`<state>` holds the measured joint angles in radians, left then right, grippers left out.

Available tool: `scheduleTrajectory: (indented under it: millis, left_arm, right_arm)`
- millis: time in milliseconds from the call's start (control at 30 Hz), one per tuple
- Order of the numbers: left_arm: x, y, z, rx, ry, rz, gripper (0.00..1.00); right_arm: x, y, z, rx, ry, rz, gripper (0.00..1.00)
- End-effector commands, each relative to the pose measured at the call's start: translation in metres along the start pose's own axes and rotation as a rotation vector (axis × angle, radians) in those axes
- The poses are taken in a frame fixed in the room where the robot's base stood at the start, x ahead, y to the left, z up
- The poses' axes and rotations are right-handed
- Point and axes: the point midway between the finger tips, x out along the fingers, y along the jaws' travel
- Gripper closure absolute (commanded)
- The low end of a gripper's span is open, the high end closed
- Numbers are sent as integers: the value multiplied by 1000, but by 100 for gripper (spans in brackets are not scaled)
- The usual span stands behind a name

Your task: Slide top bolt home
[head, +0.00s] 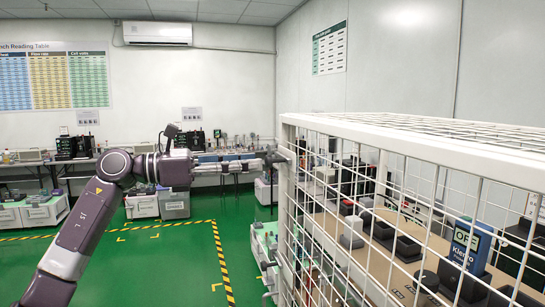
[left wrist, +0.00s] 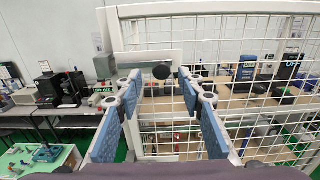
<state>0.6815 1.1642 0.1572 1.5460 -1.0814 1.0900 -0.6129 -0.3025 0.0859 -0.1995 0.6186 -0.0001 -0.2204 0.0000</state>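The top bolt shows as a round black knob (left wrist: 162,72) in front of a pale plate on the white mesh cage in the left wrist view. In the head view a dark knob (head: 276,157) sits at the cage's near corner post. My left gripper (left wrist: 160,78) is open, its two blue-padded fingers on either side of the knob, with gaps visible on both sides. In the head view the left gripper (head: 258,162) reaches right, its tips close to the post. Whether the fingertips reach past the knob is hard to tell. My right gripper is not in view.
The white mesh cage (head: 430,148) fills the right side and encloses a bench with a blue tester (head: 468,247) reading OFF and dark boxes. A long bench (head: 40,163) with instruments runs along the back wall. Green floor (head: 165,262) is open at left.

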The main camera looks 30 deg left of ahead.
Motion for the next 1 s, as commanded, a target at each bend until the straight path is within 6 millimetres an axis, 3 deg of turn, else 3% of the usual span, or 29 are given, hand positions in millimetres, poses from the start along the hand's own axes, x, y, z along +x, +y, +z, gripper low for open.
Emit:
scheduleTrajectory:
  millis: [33,300,667,1000]
  left_arm:
    - [10,-1,6,-2,-2,-4,64]
    - [45,0,4,-3,-4,-2,64]
    - [51,0,0,-3,-3,-1,64]
    - [51,0,1,-4,-3,-1,100]
  right_arm:
    - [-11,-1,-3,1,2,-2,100]
    - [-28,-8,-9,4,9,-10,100]
    - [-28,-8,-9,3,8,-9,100]
    - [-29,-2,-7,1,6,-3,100]
